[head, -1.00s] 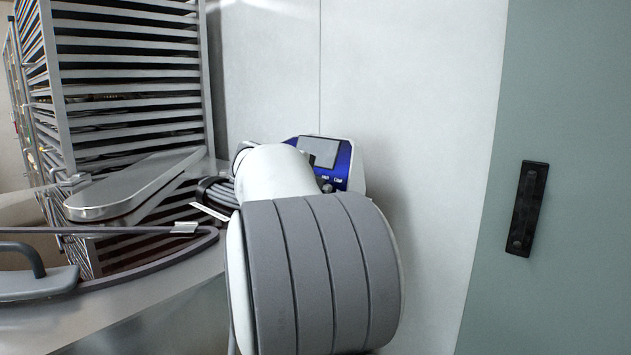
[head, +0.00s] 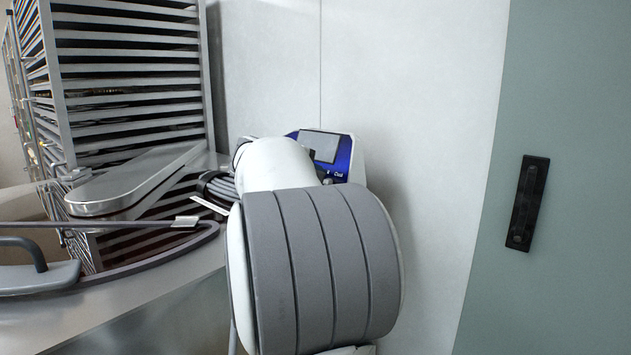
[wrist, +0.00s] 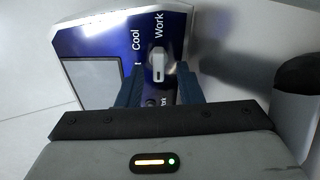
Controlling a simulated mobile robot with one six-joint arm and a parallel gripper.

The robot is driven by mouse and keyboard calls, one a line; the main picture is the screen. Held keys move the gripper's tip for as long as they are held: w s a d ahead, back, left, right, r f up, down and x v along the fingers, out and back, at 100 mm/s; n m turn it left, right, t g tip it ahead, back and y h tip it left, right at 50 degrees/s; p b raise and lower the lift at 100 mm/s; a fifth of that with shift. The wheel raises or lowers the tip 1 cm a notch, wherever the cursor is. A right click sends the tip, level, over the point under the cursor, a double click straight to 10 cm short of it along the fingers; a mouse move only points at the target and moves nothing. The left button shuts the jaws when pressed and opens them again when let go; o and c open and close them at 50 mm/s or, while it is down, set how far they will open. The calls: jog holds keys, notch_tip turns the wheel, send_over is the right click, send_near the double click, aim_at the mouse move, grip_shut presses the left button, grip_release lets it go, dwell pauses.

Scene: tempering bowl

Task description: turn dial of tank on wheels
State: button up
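The tank's blue and white control panel (head: 325,146) stands against the wall in the head view, partly behind my arm. In the wrist view the panel (wrist: 105,45) fills the upper left, with "Cool" and "Work" labels and a grey screen. The pale dial (wrist: 157,65) sticks out near the "Work" label. My gripper (wrist: 160,85) is open, its two dark blue fingers on either side of the dial with gaps showing. I cannot tell how deep the dial sits between them. The head view hides most of the gripper behind my arm, and the tank's body and wheels.
A metal bowl machine (head: 150,300) with a steel arm cover (head: 140,183) stands at the left. Behind it is a tall rack of trays (head: 130,80). A pale wall is close behind the panel. A green-grey door (head: 580,150) with a black handle (head: 527,203) is at the right.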

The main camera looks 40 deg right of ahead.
jog(key=v, duration=0.7)
jog(key=shift+s+a+r, duration=0.1)
jog(key=shift+a+r, duration=0.05)
jog(key=shift+a, duration=0.2)
